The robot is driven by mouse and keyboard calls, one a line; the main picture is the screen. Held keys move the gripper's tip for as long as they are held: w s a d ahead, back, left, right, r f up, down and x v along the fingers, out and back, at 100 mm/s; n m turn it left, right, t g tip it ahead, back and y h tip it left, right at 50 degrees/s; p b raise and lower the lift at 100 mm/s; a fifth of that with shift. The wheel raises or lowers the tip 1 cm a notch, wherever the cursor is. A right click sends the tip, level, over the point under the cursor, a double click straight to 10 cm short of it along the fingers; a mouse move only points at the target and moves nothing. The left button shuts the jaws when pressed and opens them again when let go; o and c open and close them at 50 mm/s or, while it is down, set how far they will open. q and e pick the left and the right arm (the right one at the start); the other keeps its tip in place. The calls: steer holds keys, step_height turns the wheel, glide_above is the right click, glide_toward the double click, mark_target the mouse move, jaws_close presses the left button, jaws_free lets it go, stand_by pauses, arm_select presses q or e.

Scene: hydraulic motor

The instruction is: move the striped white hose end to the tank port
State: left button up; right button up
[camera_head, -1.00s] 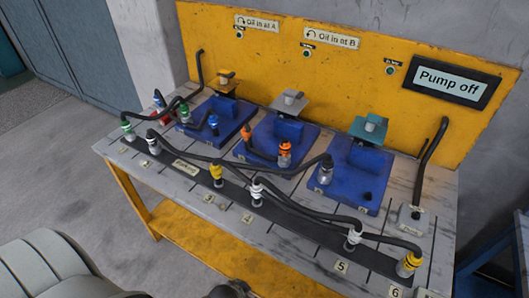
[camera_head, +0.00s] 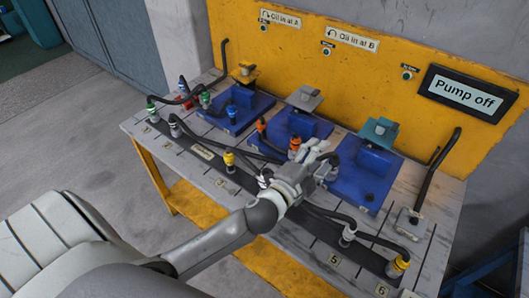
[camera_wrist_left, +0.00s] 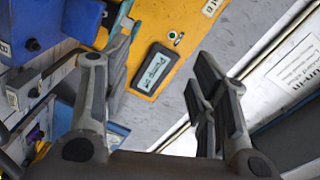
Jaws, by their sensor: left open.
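A white hose end (camera_head: 348,233) stands upright in the black strip along the bench front, near label 5. Another white hose end (camera_head: 265,180) stands farther left on the strip, partly hidden by my left arm. I cannot tell clearly which one is striped. My left gripper (camera_head: 318,153) is above the bench, in front of the middle and right blue blocks. It is open and empty, and its spread fingers show in the left wrist view (camera_wrist_left: 165,50). I cannot tell which fitting is the tank port. My right gripper is out of view.
A yellow hose end (camera_head: 398,267) stands near label 6, and another yellow one (camera_head: 229,159) is farther left. Orange, blue and green hose ends crowd the back left. Blue blocks (camera_head: 366,187) line the bench. A yellow panel (camera_head: 400,30) with a "Pump off" display (camera_head: 466,92) rises behind.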

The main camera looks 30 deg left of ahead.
arm_select(q)
steer(key=d+r+m+g+h, duration=0.35)
steer(key=d+m+h, duration=0.35)
steer(key=m, duration=0.5)
steer(key=d+r+m+g+h, duration=0.35)
steer(key=d+m+h, duration=0.35)
steer(key=m, duration=0.5)
steer(key=m+g+y+p, duration=0.1)
steer(key=m+g+y, duration=0.9)
steer(key=m+y, duration=0.55)
glide_above(264, 173)
steer(key=shift+n+y, duration=0.25)
step_height(264, 173, down, 13)
steer(key=shift+s+r, duration=0.1)
steer(key=shift+r, duration=0.1)
steer(key=shift+f+b, duration=0.45)
steer(key=shift+f, duration=0.65)
step_height(264, 173, down, 5)
steer(key=b, duration=0.3)
steer(key=shift+d+f+b, duration=0.1)
steer(key=shift+b, duration=0.3)
steer(key=shift+f+b, duration=0.75)
steer(key=shift+f, duration=0.1)
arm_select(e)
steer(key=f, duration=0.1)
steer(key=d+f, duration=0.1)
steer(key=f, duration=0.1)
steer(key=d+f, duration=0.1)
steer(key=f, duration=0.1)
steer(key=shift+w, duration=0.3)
